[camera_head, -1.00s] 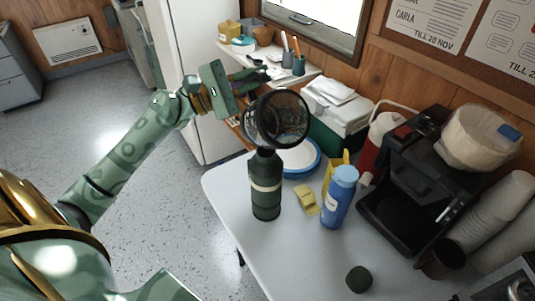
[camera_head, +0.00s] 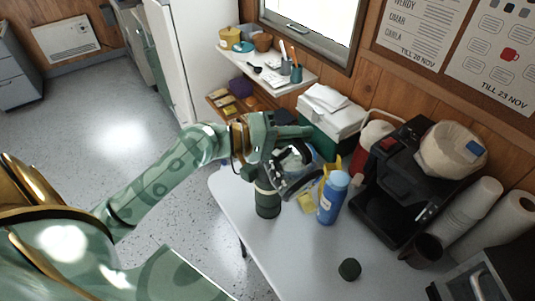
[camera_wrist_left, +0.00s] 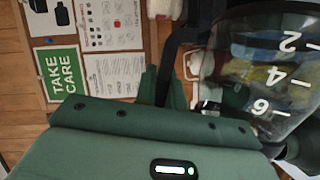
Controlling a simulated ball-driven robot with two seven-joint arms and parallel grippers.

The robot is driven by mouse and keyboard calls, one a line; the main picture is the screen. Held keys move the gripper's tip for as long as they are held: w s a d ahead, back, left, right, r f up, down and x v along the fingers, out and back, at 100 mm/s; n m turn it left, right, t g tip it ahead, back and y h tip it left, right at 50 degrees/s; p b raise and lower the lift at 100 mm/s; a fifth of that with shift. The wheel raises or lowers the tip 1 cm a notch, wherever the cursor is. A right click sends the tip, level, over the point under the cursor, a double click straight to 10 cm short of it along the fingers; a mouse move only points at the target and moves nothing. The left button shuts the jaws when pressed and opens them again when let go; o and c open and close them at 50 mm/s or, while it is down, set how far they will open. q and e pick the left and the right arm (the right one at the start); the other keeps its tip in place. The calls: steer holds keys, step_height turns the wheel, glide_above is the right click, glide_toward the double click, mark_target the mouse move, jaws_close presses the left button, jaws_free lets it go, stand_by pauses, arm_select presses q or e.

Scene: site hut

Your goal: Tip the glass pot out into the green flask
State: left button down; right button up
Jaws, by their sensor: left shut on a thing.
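The glass pot (camera_head: 303,180) is clear with a dark rim and handle. My left gripper (camera_head: 288,140) is shut on it and holds it tilted over the top of the green flask (camera_head: 267,205). The flask is dark green with a pale band and stands upright on the table. Its mouth is hidden behind the pot and gripper. In the left wrist view the pot (camera_wrist_left: 265,70) shows white level marks and lies on its side in the picture. I cannot tell whether liquid is flowing. My right gripper is out of view.
A dark green cap-like piece (camera_head: 349,269) lies at the front. A black coffee machine (camera_head: 385,205) stands further right. The front table (camera_head: 300,255) is mostly clear.

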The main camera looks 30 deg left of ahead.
mark_target(310, 168)
arm_select(q)
steer(key=d+m+p, duration=0.1)
steer(key=s+d+f+m+y+p, duration=0.1)
steer(key=d+p, duration=0.1)
steer(key=d+f+m+p, duration=0.1)
steer(key=shift+s+d+f+y, duration=0.15)
steer(key=shift+s+f+y, duration=0.15)
steer(key=shift+s, duration=0.1)
steer(key=s+d+f+m+y+p, duration=0.1)
steer(key=s+d+f+m+y, duration=0.1)
steer(key=d+f+m, duration=0.2)
steer(key=s+d+f+m+y+p, duration=0.1)
steer(key=d+f+m+y+p, duration=0.1)
steer(key=f, duration=0.8)
steer(key=shift+s+d+f+m+y, duration=0.5)
steer(key=shift+d+m, duration=0.6)
steer(key=shift+d, duration=0.55)
steer(key=shift+w+r, duration=0.15)
steer(key=shift+w, duration=0.05)
